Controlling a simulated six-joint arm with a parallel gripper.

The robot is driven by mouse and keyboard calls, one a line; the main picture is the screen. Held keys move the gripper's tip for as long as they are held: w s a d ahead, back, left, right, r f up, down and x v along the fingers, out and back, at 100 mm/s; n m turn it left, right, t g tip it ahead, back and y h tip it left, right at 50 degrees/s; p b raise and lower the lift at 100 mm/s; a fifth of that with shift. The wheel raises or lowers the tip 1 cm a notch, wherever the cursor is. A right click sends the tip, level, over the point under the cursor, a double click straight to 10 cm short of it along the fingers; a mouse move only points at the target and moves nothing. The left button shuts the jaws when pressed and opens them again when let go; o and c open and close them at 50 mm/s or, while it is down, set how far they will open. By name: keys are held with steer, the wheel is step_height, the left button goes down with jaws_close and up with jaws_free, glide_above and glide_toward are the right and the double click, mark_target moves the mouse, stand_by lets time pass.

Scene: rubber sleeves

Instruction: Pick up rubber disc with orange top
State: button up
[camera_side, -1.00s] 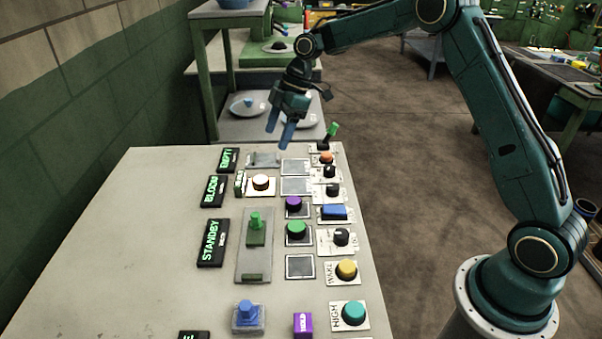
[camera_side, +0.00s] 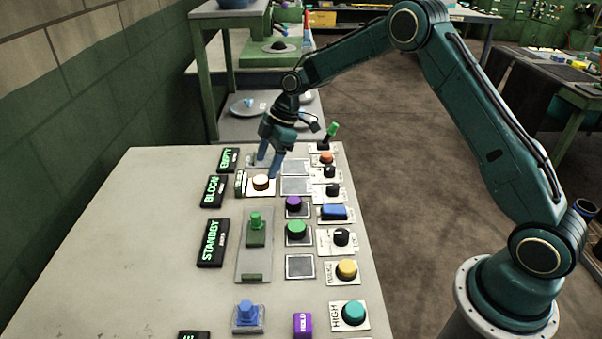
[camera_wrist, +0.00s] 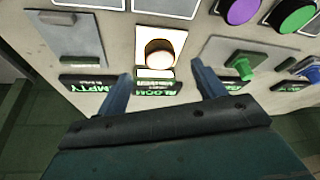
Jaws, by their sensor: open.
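A round disc (camera_side: 261,182) with a pale, orange-tinted, brightly lit top sits on a white plate on the panel. A smaller orange-topped knob (camera_side: 326,158) stands farther right at the back. I cannot tell whether my fingertips touch the panel.
Purple (camera_side: 293,203) and green (camera_side: 296,228) buttons and a green slider (camera_side: 256,229) stand nearer. The table's left side (camera_side: 120,240) is clear.

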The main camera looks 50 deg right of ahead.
mark_target(261, 179)
steer(key=shift+x, duration=2.35)
steer(key=shift+c, duration=0.2)
steer(key=c, duration=1.1)
steer(key=shift+r, duration=0.15)
step_height(261, 179, up, 20)
